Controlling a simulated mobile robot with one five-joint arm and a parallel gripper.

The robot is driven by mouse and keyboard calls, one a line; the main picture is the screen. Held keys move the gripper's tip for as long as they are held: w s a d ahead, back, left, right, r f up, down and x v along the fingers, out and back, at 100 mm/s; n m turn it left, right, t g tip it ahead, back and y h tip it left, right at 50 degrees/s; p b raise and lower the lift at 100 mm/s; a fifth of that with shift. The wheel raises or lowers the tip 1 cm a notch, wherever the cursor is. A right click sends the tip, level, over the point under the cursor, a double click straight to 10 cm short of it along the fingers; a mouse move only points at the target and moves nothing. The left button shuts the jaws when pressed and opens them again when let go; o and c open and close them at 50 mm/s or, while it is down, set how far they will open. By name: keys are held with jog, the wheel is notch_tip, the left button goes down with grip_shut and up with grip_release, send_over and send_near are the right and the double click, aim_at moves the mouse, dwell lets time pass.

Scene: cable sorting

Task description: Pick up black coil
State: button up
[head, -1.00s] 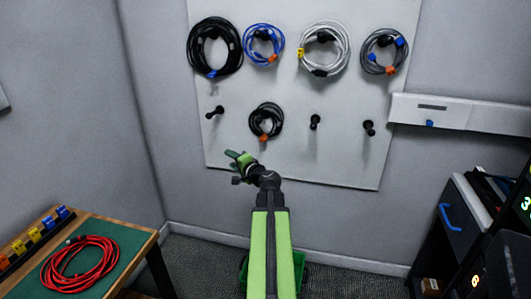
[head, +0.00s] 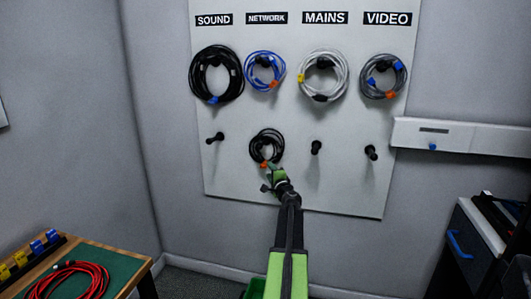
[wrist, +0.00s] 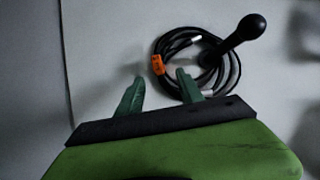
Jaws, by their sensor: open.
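A small black coil (head: 252,147) with an orange tag hangs on a peg in the lower row of the wall board, under the NETWORK column. In the wrist view the coil (wrist: 171,43) hangs just beyond my fingertips, with its orange tag (wrist: 157,64) above the gap between them. My gripper (head: 271,176) is just below the coil in the head view. In the wrist view my gripper (wrist: 160,80) is open and empty. The right finger overlaps the coil's lower left edge in the picture; I cannot tell whether they touch. A larger black coil (head: 195,75) hangs under SOUND.
The coil's black peg (wrist: 248,32) sticks out toward me. Blue (head: 251,67), white (head: 344,72) and grey (head: 364,73) coils hang above. Three lower pegs are bare. A red cable (head: 65,285) lies on the table at left. A black cabinet (head: 465,240) stands at right.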

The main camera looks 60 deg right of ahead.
aim_at(266, 166)
jog(key=x, duration=0.6)
jog(key=shift+a, duration=0.15)
grip_shut()
